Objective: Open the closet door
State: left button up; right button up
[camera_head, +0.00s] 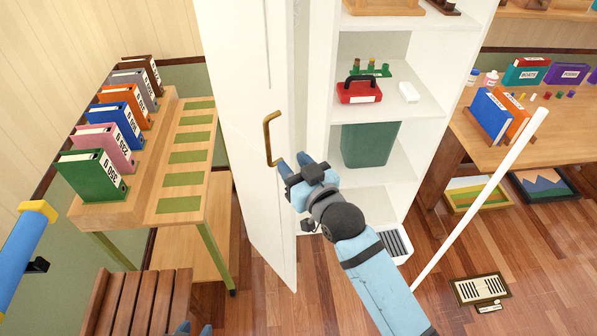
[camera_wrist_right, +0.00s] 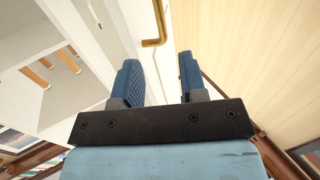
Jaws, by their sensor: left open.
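The white closet door (camera_head: 245,120) stands swung open, with shelves visible to its right. Its brass bar handle (camera_head: 268,138) is upright on the door and also shows in the right wrist view (camera_wrist_right: 155,40). My right gripper (camera_head: 292,163) is beside the handle's lower end, its two blue fingers spread. In the right wrist view my right gripper (camera_wrist_right: 158,75) is empty, with the handle's end beyond the gap between the fingers. Only the blue fingertips of my left gripper (camera_head: 193,329) show at the bottom edge, apart from each other and away from the door.
The closet shelves (camera_head: 405,95) hold a red box (camera_head: 359,90) and a green bin (camera_head: 370,144). A desk with binders (camera_head: 185,190) stands left of the door. A wooden slatted seat (camera_head: 135,300) is at the lower left. A white pole (camera_head: 480,200) leans at the right.

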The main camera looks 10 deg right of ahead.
jog(key=shift+v, duration=0.9)
